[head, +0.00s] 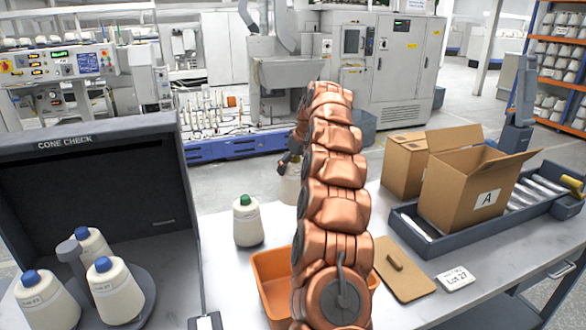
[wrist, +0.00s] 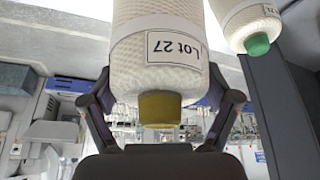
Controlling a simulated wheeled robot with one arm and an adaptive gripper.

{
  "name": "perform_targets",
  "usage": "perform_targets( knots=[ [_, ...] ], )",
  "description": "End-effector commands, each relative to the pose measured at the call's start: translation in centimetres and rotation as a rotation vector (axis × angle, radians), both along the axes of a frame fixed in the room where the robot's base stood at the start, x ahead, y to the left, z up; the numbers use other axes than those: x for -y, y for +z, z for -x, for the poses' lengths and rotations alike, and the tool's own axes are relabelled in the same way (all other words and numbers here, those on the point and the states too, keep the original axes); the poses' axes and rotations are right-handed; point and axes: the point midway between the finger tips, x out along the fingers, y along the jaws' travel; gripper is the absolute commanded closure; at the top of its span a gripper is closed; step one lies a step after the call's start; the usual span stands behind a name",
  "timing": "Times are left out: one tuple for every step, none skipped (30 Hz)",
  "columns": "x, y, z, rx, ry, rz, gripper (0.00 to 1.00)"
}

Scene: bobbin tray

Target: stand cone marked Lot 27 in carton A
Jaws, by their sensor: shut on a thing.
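The cone marked Lot 27 (wrist: 165,55) is cream-coloured with a yellow tip. My gripper (wrist: 160,100) is shut on it, one finger on each side, with the label facing the wrist camera. In the head view my gripper (head: 290,160) is mostly hidden behind my copper arm. Part of the held cone (head: 289,190) shows below it; I cannot tell whether its base touches anything. Carton A (head: 455,196) stands open on a grey conveyor at the right, well apart from my gripper. Its inside floor is hidden.
A green-tipped cone (head: 247,222) stands left of my arm and close by in the wrist view (wrist: 245,22). An orange bin (head: 268,262), a brown board (head: 405,275) and a Lot 27 card (head: 456,277) lie nearer. Another carton (head: 402,165) is behind A. Blue-tipped cones (head: 115,290) stand left.

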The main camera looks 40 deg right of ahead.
Motion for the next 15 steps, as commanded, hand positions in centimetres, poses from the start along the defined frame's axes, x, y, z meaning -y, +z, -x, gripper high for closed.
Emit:
perform_targets(
  knots=[
    [0.0, 0.9, 0.0, 0.002, -0.001, 0.002, 0.82],
    [0.0, 1.2, 0.0, 0.001, 0.000, 0.001, 0.82],
    [0.0, 1.6, 0.0, 0.001, 0.000, 0.000, 0.82],
    [0.0, 1.8, 0.0, 0.000, 0.000, -0.001, 0.82],
    [0.0, 2.1, 0.0, -0.001, 0.000, -0.001, 0.82],
    [0.0, 2.5, 0.0, -0.001, 0.000, -0.001, 0.82],
    [0.0, 2.7, 0.0, -0.001, 0.001, -0.002, 0.82],
    [0.0, 3.0, 0.0, -0.001, 0.001, -0.002, 0.82],
    [0.0, 3.4, 0.0, -0.001, 0.000, -0.001, 0.82],
    [0.0, 3.7, 0.0, -0.001, 0.000, -0.001, 0.82],
    [0.0, 4.0, 0.0, -0.001, 0.000, -0.001, 0.82],
    [0.0, 4.4, 0.0, 0.000, 0.000, 0.000, 0.82],
    [0.0, 4.7, 0.0, 0.000, 0.000, 0.000, 0.82],
    [0.0, 5.0, 0.0, 0.001, 0.000, 0.001, 0.82],
    [0.0, 5.4, 0.0, 0.001, 0.000, 0.001, 0.82]
  ],
)
